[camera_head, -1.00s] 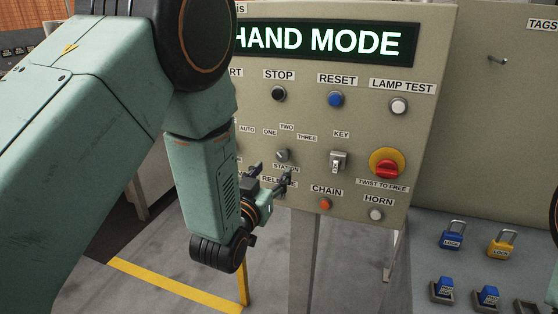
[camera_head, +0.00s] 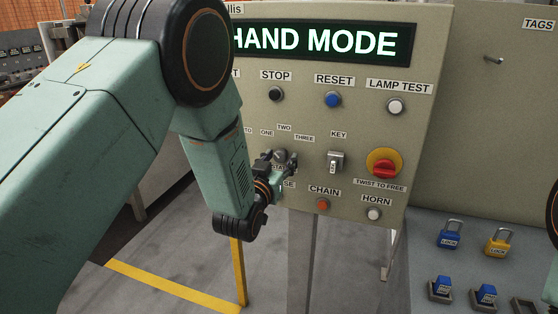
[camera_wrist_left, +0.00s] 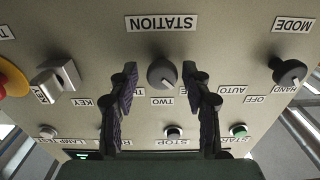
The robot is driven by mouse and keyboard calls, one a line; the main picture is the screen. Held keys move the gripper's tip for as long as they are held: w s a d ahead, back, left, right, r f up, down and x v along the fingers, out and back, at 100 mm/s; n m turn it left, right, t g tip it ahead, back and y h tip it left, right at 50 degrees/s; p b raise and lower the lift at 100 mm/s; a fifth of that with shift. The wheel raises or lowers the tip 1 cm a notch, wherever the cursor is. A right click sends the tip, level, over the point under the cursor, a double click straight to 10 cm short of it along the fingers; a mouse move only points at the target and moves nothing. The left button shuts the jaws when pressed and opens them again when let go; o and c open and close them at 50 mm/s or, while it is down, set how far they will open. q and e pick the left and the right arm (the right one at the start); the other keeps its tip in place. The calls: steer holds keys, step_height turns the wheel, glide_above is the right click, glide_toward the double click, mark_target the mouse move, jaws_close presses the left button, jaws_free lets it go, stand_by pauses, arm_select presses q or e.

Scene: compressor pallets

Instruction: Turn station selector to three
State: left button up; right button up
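The station selector is a round grey knob on the beige control panel, under the labels ONE, TWO and THREE. In the left wrist view, which is upside down, the station selector (camera_wrist_left: 162,72) sits between the fingertips of my left gripper (camera_wrist_left: 160,75). The fingers are spread, with a gap on both sides of the knob. In the head view, my left gripper (camera_head: 279,160) is at the panel in front of the selector (camera_head: 280,155) and partly covers it. The pointer's exact setting is hard to read. My right gripper is not in view.
The key switch (camera_head: 335,162) and the red emergency stop (camera_head: 384,163) are to the selector's right. The stop button (camera_head: 276,93) is above, and the chain button (camera_head: 322,204) is below right. The mode knob (camera_wrist_left: 287,71) shows in the wrist view. Padlocks (camera_head: 451,234) lie at right.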

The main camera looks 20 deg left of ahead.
arm_select(q)
steer(key=shift+a, duration=0.2)
steer(key=c, duration=0.5)
jaws_close()
steer(key=m+b, duration=0.1)
steer(key=m, duration=0.8)
steer(key=shift+m+b, duration=0.3)
steer(key=shift+b, duration=0.1)
steer(key=m, duration=0.4)
steer(key=shift+b, duration=0.4)
steer(key=shift+m+b, duration=0.3)
steer(key=shift+m, duration=1.7)
